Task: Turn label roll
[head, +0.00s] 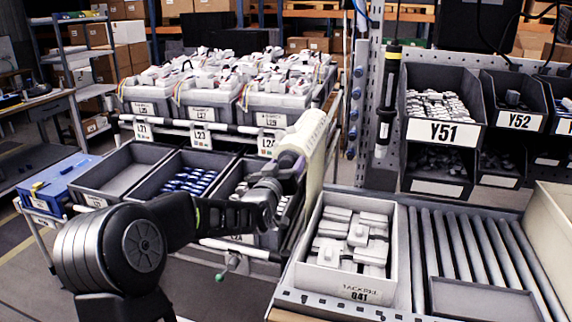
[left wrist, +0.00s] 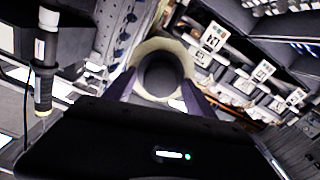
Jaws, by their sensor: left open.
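The label roll (head: 304,132) is a cream cylinder beside the perforated post in the head view, with a pale strip hanging below it. In the left wrist view my left gripper (left wrist: 159,80) is open, with one finger on each side of the ring. I cannot tell whether the fingers touch it. My right gripper is not in view.
A screwdriver (head: 388,95) hangs right of the roll. Bins (head: 125,172) stand left behind my arm. Dark part bins (head: 440,130) fill the right rack.

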